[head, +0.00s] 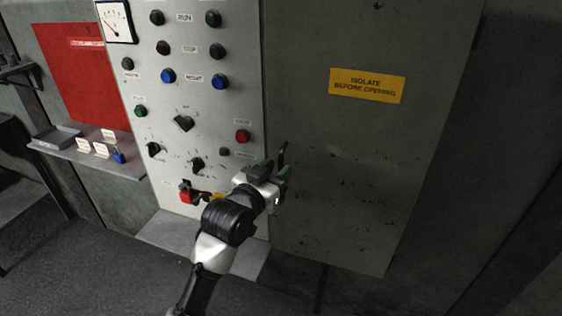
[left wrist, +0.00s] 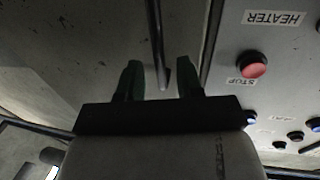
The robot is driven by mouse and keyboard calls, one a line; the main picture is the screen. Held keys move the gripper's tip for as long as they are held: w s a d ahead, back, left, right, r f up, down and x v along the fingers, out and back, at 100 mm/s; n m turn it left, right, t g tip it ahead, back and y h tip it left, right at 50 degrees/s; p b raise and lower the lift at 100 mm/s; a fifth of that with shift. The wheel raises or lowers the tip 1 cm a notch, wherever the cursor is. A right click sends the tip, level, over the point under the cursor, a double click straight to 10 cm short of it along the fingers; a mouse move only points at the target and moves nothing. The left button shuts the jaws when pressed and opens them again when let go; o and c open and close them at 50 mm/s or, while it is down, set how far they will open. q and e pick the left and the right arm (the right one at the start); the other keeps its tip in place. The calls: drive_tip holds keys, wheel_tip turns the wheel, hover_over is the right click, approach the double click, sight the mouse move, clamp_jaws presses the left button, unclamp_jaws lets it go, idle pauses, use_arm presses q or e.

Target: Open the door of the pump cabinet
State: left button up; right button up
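The grey pump cabinet door (head: 350,140) carries a yellow label reading "ISOLATE BEFORE OPENING" (head: 367,86) and looks shut. Its dark bar handle (head: 283,152) is near the door's left edge, partly hidden by my gripper in the head view. My left gripper (head: 278,178) is at the handle's lower part. In the left wrist view my left gripper (left wrist: 159,82) is open, with the handle (left wrist: 157,40) reaching between its two green fingers. Gaps show on both sides of the handle, so the fingers are not closed on it. My right gripper is not in view.
Left of the door is a control panel (head: 215,118) with buttons and knobs. A red switch (head: 186,193) with a yellow piece beside it sits low, close to my left arm. A shelf (head: 110,152) with a tray (head: 56,138), tags and a blue padlock (head: 118,156) is further left.

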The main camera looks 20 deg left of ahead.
use_arm(q)
drive_tip(key=shift+x, duration=1.25)
drive_tip(key=shift+s, duration=0.1)
clamp_jaws()
